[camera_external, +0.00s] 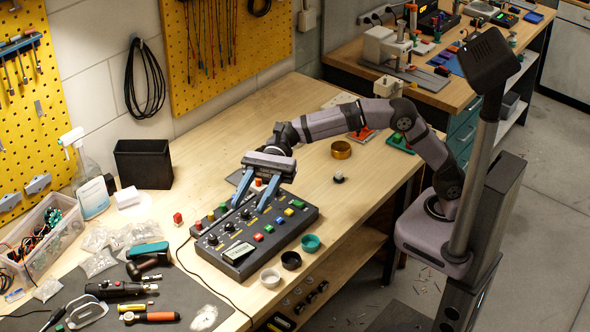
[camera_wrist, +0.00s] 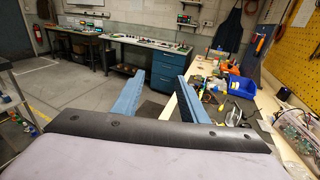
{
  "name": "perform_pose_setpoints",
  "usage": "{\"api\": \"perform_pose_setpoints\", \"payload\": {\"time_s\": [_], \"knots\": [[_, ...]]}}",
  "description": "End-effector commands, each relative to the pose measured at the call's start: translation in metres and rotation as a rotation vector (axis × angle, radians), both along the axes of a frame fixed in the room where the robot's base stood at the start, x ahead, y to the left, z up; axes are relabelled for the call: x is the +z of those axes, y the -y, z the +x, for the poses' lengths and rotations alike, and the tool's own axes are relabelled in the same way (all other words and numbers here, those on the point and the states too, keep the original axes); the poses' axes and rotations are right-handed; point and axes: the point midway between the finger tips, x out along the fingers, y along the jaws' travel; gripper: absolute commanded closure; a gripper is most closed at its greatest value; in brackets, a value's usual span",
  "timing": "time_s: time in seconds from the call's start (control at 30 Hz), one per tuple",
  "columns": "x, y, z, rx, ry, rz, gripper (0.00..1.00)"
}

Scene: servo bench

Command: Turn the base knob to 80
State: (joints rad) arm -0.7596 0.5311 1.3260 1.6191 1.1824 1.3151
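A dark control box (camera_external: 290,229) lies on the wooden bench. Its top carries several dark round knobs (camera_external: 212,239) in a row along the left, coloured buttons, and a small pale display (camera_external: 238,252). The labels and the display reading are too small to read, so I cannot tell which knob is the base one. My gripper (camera_external: 249,208) points down over the far part of the box, its two blue fingers apart, near the farthest knob of the row. I cannot tell whether they touch it. The wrist view shows the fingers (camera_wrist: 155,95) spread with nothing visible between them.
Three small round cups, teal (camera_external: 310,243), black (camera_external: 290,260) and white (camera_external: 270,278), stand along the box's near right side. A brass ring (camera_external: 341,150) lies farther back. A black bin (camera_external: 143,163) stands left by the wall. Tools crowd the dark mat (camera_external: 165,305).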

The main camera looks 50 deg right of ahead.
Motion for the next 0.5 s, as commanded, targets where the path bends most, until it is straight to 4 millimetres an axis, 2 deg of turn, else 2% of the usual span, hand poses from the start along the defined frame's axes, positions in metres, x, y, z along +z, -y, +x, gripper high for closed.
{"api": "perform_pose_setpoints", "payload": {"time_s": [0.07, 0.17, 0.27, 0.3, 0.4, 0.5], "knots": [[-0.005, 0.001, 0.004, -0.098, -0.074, 0.019, 0.61], [-0.027, 0.007, 0.027, -0.26, -0.155, 0.013, 0.61], [-0.074, 0.02, 0.057, -0.441, -0.217, -0.045, 0.61], [-0.099, 0.028, 0.068, -0.515, -0.235, -0.084, 0.61], [-0.151, 0.051, 0.093, -0.679, -0.24, -0.184, 0.61], [-0.177, 0.069, 0.114, -0.791, -0.184, -0.259, 0.61]]}}
